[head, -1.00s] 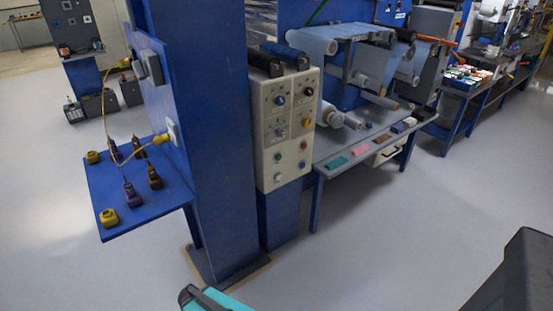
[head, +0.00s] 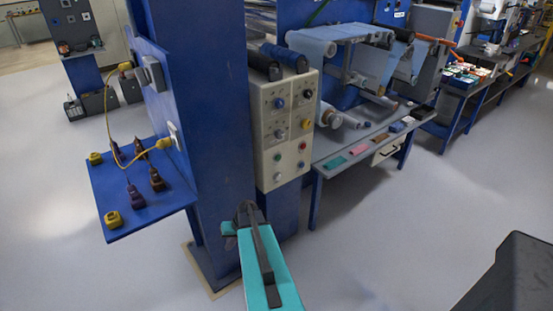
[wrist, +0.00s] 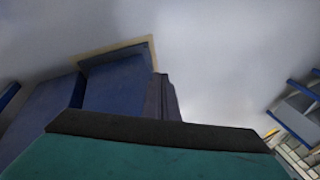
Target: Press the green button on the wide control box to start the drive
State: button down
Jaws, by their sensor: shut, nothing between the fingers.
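The wide control box (head: 268,180) is a cream panel on the blue post in the head view. It carries blue, black and yellow knobs above and small round buttons below. My gripper (head: 246,212) is dark, at the end of the teal arm, shut and empty. In the picture it lies below and left of the panel, apart from the buttons. The wrist view shows no buttons.
A blue column (head: 205,120) stands just left of the box. A blue shelf (head: 165,206) with several plugs and a yellow cable juts out further left. The film roller machine (head: 350,60) and its grey bench (head: 345,172) stand to the right.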

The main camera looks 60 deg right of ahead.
aim_at(278, 158)
jog(key=s+d+r+m+t+h+p, duration=0.1)
jog(key=s+d+r+h, duration=0.1)
jog(key=d+r, duration=0.4)
jog(key=s+d+r+m+t+h+p, duration=0.1)
jog(key=s+d+r, duration=0.3)
jog(key=d, duration=1.3)
jog(key=s+d+r+m+t+h+p, duration=0.1)
jog(key=s+d+r, duration=0.3)
jog(key=d+r, duration=0.6)
jog(key=shift+d+r+m+t+h, duration=0.15)
jog(key=shift+d+m+t+h, duration=0.35)
jog(key=shift+d+m+h, duration=0.4)
jog(key=shift+d, duration=0.15)
jog(key=w+d+p, duration=0.2)
jog(key=w, duration=0.6)
jog(key=shift+w+d, duration=0.15)
jog(key=shift+d, duration=0.2)
